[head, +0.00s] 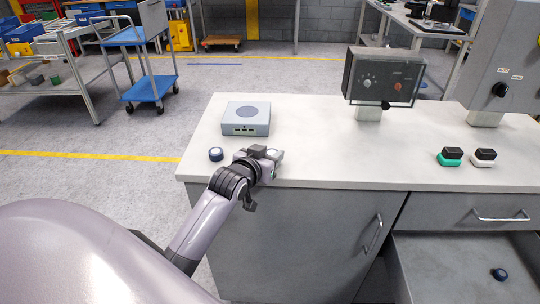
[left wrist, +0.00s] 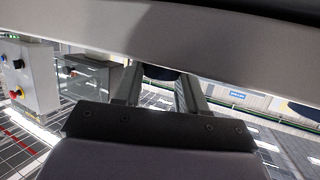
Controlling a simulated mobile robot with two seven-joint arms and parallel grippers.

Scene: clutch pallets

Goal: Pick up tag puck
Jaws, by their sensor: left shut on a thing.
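A small dark blue puck (head: 216,154) with a pale top lies on the white worktop (head: 320,140) near its left front corner. A similar dark blue puck (head: 499,274) lies in the open drawer at the lower right. My left gripper (head: 268,156) is over the front of the worktop, right of the first puck and apart from it. In the left wrist view its two fingers (left wrist: 160,85) are shut on a dark thing (left wrist: 160,72), mostly hidden; I cannot tell whether it is a puck. My right gripper is not in view.
A grey box (head: 246,118) with a round top disc stands behind my left gripper. A control panel (head: 384,75) stands at the back. A green-based block (head: 450,156) and a white-based block (head: 484,157) sit at the right. The worktop's middle is clear.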

